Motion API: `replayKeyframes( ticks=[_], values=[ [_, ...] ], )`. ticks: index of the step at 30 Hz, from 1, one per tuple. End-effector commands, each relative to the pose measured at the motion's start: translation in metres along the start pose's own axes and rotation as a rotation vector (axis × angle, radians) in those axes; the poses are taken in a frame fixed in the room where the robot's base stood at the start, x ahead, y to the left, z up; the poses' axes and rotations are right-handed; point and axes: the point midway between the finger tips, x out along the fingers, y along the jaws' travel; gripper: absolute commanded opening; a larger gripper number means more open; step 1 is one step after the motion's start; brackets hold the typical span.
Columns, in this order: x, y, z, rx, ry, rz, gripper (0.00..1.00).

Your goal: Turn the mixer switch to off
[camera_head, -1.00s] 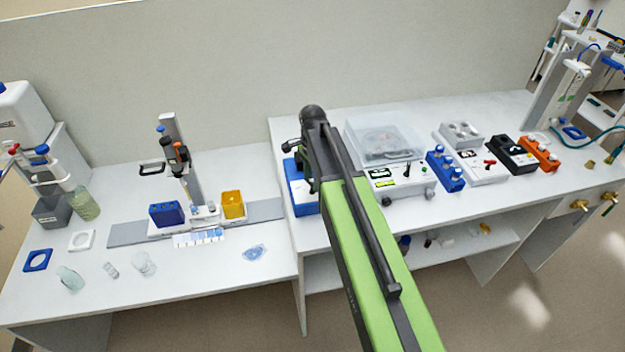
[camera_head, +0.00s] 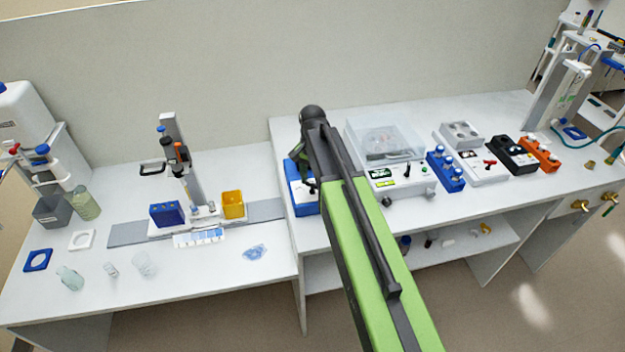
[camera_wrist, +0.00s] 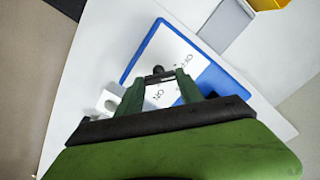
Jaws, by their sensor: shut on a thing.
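The mixer is a blue box with a white panel (camera_wrist: 160,48); in the head view its blue side (camera_head: 304,204) shows on the bench, partly behind my arm. In the wrist view a small black switch knob (camera_wrist: 158,69) stands up from the panel, with ON and OFF lettering beside it. My gripper (camera_wrist: 158,77) has its two green fingers on either side of the knob and is shut on it. The switch's base and the exact way it points are hidden by the fingers.
Right of the mixer stands a white device with a clear lid (camera_head: 385,140). Beyond it are a blue block (camera_head: 445,170) and a black box (camera_head: 512,156). A lower bench on the left holds a stand (camera_head: 180,160), a yellow box (camera_head: 233,204) and glassware.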

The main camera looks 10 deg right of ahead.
Motion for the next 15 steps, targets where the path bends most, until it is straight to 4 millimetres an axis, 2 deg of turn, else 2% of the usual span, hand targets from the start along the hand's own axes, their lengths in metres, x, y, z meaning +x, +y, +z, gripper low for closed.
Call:
replayKeyframes(
  ticks=[7,15],
  values=[
    [0.0003,0.0003,0.0006,-0.097,-0.001,0.001,0.03],
    [0.0003,0.0003,0.0007,-0.13,-0.001,0.002,0.03]
  ],
)
